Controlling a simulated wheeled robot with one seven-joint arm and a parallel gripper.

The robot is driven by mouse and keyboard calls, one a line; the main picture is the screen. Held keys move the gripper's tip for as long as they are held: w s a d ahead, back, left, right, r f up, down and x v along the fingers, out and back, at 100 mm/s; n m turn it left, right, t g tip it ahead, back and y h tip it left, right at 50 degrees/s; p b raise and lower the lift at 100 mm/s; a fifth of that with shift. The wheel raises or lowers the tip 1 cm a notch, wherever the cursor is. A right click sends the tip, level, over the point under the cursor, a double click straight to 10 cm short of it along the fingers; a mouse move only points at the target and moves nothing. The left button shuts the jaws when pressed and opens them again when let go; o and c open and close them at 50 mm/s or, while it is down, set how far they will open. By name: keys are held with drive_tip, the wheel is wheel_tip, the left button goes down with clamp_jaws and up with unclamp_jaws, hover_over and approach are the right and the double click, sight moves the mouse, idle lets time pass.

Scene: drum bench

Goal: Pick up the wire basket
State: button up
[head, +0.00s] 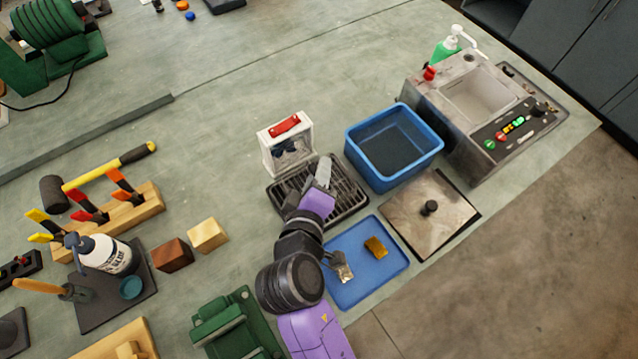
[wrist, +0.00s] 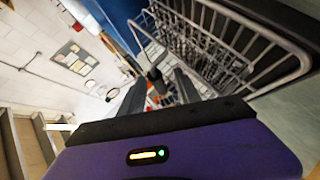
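The wire basket (head: 346,197) appears as a silvery grid over a dark tray on the bench, left of the blue tub (head: 394,147). Its wire rim and mesh fill the upper right of the wrist view (wrist: 215,45). My gripper (head: 321,172) is over the basket in the head view, and my arm covers part of it. In the wrist view the two grey fingers (wrist: 158,88) stand apart, close beside the wires. A small dark piece shows between them, and I cannot tell what it is. I see no wire clearly held.
A clear white-framed box (head: 287,143) with a red top piece stands just behind the basket. A blue mat (head: 345,285) and a metal plate with a knob (head: 405,225) lie in front. A sink unit (head: 480,105) stands right. The bench behind is mostly clear.

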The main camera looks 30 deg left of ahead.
drive_tip(key=shift+w+f, duration=0.1)
drive_tip(key=shift+w, duration=0.1)
clamp_jaws()
idle(0.3)
